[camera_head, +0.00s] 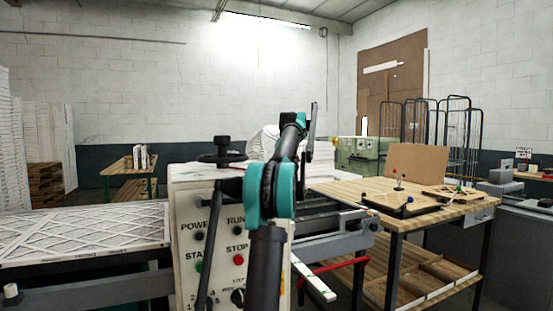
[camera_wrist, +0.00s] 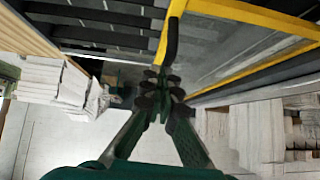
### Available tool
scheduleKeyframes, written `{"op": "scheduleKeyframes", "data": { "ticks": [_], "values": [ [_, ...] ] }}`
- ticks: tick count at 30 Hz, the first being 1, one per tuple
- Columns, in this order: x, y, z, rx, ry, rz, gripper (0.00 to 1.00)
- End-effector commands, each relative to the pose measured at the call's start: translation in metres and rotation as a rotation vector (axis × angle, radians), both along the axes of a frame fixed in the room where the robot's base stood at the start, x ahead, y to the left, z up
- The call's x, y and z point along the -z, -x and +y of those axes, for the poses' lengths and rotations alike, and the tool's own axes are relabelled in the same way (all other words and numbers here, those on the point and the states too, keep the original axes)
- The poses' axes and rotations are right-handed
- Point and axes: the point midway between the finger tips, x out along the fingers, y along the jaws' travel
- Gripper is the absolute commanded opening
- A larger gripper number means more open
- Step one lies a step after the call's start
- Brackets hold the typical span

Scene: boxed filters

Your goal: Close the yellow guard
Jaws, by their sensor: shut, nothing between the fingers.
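The yellow guard (camera_wrist: 252,14) shows in the wrist view as a yellow-edged frame with clear panels, across the top and upper right. A black curved handle (camera_wrist: 171,42) is at its near yellow bar. My gripper (camera_wrist: 158,85) is shut and empty, its fingertips just below the handle in the picture. I cannot tell whether they touch it. In the head view my arm stands in front of the machine, and I cannot make out the guard or my gripper there.
The cream control panel (camera_head: 191,245) has a red stop button and a black handwheel on top. A conveyor with a pleated filter (camera_head: 85,233) is at left. A wooden workbench (camera_head: 345,190) with tools stands at right. Stacked white boxes (camera_wrist: 50,78) lie left in the wrist view.

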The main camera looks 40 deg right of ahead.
Motion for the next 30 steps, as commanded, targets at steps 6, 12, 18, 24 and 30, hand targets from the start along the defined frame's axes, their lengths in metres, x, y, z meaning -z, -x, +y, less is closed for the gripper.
{"op": "scheduleKeyframes", "data": {
  "ticks": [6,12,18,24,30],
  "values": [
    [0.022,0.001,-0.002,0.0,0.001,0.0,0.0],
    [0.032,0.001,-0.003,0.0,0.001,0.0,0.0],
    [0.035,0.001,-0.003,0.0,0.001,0.0,0.0],
    [0.034,0.001,-0.003,0.0,0.001,0.0,0.0],
    [0.033,0.001,-0.002,0.0,0.001,0.0,0.0]
  ]
}}
